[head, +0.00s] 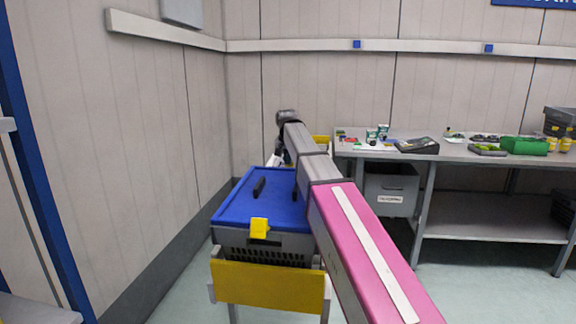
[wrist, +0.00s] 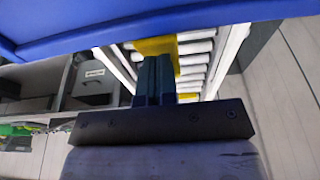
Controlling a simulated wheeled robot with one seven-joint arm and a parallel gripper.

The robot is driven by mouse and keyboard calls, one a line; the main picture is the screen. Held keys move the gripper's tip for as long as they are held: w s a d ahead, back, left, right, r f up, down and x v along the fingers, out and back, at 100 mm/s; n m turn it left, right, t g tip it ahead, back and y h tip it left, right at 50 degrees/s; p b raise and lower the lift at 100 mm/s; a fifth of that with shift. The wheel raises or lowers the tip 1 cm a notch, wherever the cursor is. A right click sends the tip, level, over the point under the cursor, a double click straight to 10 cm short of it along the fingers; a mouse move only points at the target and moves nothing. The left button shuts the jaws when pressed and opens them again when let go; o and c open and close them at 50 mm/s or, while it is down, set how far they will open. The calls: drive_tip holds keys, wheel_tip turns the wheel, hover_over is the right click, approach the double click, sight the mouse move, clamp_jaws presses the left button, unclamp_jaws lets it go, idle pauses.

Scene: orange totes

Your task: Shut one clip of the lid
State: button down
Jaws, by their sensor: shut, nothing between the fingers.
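A blue lid (head: 240,200) lies on a grey tote (head: 265,245) in the head view. A yellow clip (head: 259,228) shows at the lid's near edge, standing out over the tote's front; I cannot tell whether it is latched. My arm reaches along the lid's right side to its far end, hiding that side. My gripper (wrist: 154,80) is shut and empty in the wrist view. Its dark fingers point toward the underside of the blue lid's edge (wrist: 190,18), apart from it in the picture. Any clip at the far end is hidden in the head view.
The tote stands on a stand with a yellow end plate (head: 268,288). White rollers (wrist: 195,60) and yellow parts show behind my fingers. A wall is close on the left. A grey workbench (head: 480,155) with small items stands right; a grey bin (head: 390,190) is beneath it.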

drive_tip(key=shift+w+f, duration=0.15)
drive_tip(key=shift+f, duration=0.1)
drive_tip(key=shift+w, duration=0.1)
idle(0.3)
drive_tip(key=shift+w+d, duration=0.2)
drive_tip(key=shift+w, duration=0.75)
drive_tip(key=shift+r, duration=0.15)
wheel_tip(320, 180, up, 10)
idle(0.6)
